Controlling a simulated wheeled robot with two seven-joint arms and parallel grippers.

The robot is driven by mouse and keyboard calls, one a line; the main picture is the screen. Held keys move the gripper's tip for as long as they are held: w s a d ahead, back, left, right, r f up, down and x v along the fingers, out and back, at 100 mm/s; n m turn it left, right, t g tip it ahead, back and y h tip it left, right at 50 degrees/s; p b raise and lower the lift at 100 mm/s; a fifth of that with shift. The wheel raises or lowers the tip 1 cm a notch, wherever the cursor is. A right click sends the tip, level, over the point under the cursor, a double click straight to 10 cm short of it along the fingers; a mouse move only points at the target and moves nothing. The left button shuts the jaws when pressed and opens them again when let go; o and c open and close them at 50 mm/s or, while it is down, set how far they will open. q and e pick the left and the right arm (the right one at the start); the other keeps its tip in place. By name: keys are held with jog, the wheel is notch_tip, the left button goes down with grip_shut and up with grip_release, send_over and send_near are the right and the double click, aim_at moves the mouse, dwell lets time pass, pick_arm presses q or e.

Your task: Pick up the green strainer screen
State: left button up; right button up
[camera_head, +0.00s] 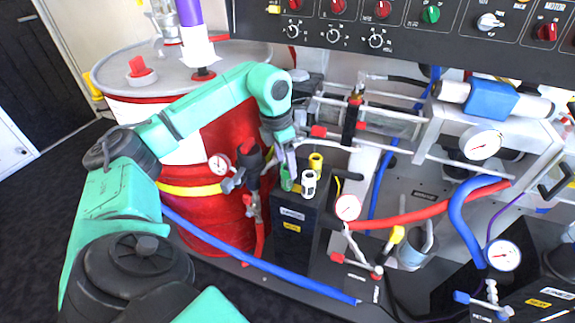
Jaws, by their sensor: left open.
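The green strainer screen (286,182) stands upright near the back left of the top of a dark box (291,215). My left gripper (286,162) comes down from above, and its fingers are open right at the upper part of the screen. The fingers partly hide the top of the screen, so I cannot tell whether they touch it. My right gripper is not in view.
A white strainer piece (309,183) and a yellow one (316,162) stand close to the right of the green screen. A red drum (226,222) is on the left. Gauges, valves and a red hose (430,212) crowd the right. A control panel (400,30) spans the top.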

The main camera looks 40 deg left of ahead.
pick_arm(q)
jog(key=shift+f, duration=0.75)
jog(key=shift+w, duration=0.1)
grip_shut()
jog(key=shift+d+r, duration=0.1)
